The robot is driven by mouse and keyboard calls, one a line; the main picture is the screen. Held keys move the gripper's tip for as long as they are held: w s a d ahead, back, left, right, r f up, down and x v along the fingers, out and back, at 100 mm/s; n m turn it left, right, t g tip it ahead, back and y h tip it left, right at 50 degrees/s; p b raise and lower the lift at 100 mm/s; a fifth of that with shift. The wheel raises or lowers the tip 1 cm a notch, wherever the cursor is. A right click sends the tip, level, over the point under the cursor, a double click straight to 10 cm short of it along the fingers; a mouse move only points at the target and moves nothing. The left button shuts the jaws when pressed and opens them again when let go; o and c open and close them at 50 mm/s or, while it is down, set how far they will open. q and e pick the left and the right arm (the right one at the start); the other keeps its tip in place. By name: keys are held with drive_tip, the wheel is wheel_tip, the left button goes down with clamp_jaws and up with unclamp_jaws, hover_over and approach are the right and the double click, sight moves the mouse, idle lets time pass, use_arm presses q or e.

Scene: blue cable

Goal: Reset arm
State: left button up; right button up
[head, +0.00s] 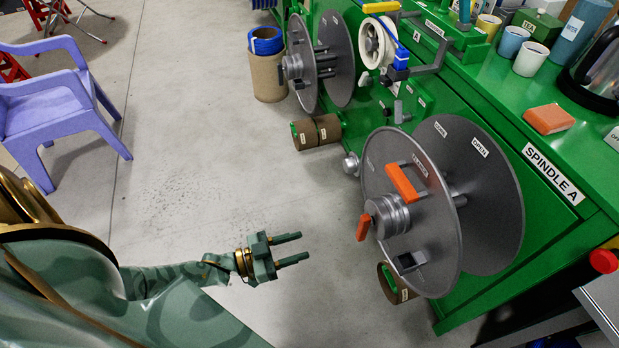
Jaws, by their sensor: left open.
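My left gripper (290,249) is open and empty. It is above the grey floor in the lower middle of the head view, with its fingers pointing right. It is to the left of the large grey spool (410,195) and apart from it. My left arm comes in from the lower left. My right gripper is not in view. Blue cable-like coils (266,42) show at the top of a brown cylinder beside the green bench.
The green bench (470,90) runs along the right, labelled "SPINDLE A". Orange handles (404,186) stick out from the near spool. A second spool (335,60) stands farther back. A purple chair (60,105) stands at left. The floor (190,150) between is clear.

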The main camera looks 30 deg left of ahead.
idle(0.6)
use_arm(q)
drive_tip(key=s+a+f+n+g+y+p, duration=0.1)
drive_tip(key=s+a+f+g+y, duration=0.35)
drive_tip(key=f, duration=0.45)
drive_tip(key=s+a+f+g+y+p, duration=0.1)
drive_tip(key=s+a+f+g+y, duration=0.1)
drive_tip(key=s+a+f+y, duration=0.45)
drive_tip(key=s+d+f+n+g, duration=0.1)
drive_tip(key=s+d+f+g, duration=0.1)
drive_tip(key=s, duration=0.7)
drive_tip(key=s+d+f+n+g+p, duration=0.1)
drive_tip(key=s+d+f+g, duration=0.1)
drive_tip(key=s+d, duration=0.3)
drive_tip(key=s+d+f+g+p, duration=0.1)
drive_tip(key=s+d+f+g, duration=0.2)
drive_tip(key=s, duration=1.1)
drive_tip(key=shift+d+n+g, duration=0.2)
drive_tip(key=shift+n+g, duration=0.15)
drive_tip(key=shift+n, duration=0.05)
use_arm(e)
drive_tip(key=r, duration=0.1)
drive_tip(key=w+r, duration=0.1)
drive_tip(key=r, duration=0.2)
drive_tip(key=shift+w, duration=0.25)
use_arm(q)
drive_tip(key=shift+s, duration=0.1)
